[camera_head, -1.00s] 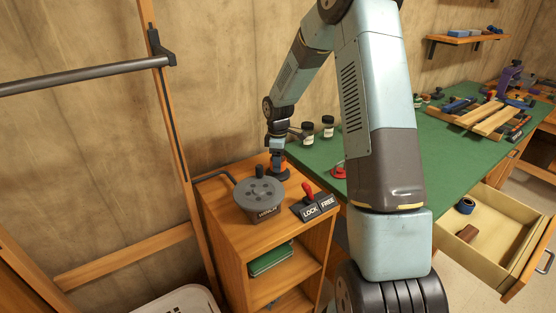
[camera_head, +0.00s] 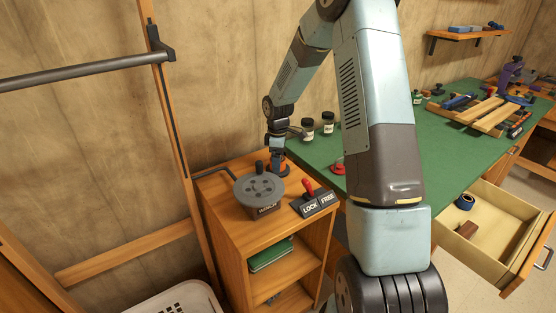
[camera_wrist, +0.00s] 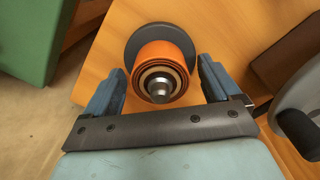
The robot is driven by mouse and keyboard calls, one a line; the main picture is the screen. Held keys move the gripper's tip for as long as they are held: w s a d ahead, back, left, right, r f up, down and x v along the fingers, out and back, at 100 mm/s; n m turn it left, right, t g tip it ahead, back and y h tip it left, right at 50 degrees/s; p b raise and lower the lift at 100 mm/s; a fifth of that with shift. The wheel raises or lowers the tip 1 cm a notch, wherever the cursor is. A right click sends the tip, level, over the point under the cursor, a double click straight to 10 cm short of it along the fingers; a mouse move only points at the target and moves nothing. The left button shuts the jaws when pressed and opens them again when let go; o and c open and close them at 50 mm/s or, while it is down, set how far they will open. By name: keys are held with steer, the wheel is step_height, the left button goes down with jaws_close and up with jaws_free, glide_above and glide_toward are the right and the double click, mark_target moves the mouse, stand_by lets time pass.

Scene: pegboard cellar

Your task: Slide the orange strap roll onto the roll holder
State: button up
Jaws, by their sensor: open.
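The orange strap roll (camera_wrist: 168,56) sits around the metal spindle of the roll holder (camera_wrist: 140,38) in the wrist view. The holder's dark round flange shows behind the roll, and the spindle's rounded tip sticks out through its centre. My gripper (camera_wrist: 162,70) is open, with one blue finger on each side of the roll. A gap shows between each finger and the roll. In the head view my gripper (camera_head: 278,167) is at the back of the wooden cabinet top, and only a little orange shows there.
A grey crank disc (camera_head: 259,188) with an upright knob stands just in front of my gripper on the cabinet (camera_head: 226,220). A LOCK/FREE block with a red lever (camera_head: 309,188) is to its right. Two jars (camera_head: 328,122) stand on the green bench (camera_head: 385,160). A drawer (camera_head: 485,240) is open.

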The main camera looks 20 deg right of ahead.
step_height(320, 180, up, 12)
steer(key=r, duration=0.1)
steer(key=s+r+m+t, duration=0.1)
steer(key=s+r+m, duration=0.2)
steer(key=s+r, duration=0.6)
steer(key=s+r+m+t, duration=0.1)
steer(key=s+r+m, duration=0.2)
steer(key=s, duration=0.6)
steer(key=s+r+m+t, duration=0.2)
steer(key=s+r+m, duration=0.1)
steer(key=s, duration=0.6)
steer(key=s+r+m+t, duration=0.1)
steer(key=s+r+m, duration=0.2)
steer(key=s, duration=0.7)
steer(key=shift+r+m+t, duration=0.3)
steer(key=shift+r+m, duration=0.1)
steer(key=shift+m, duration=0.3)
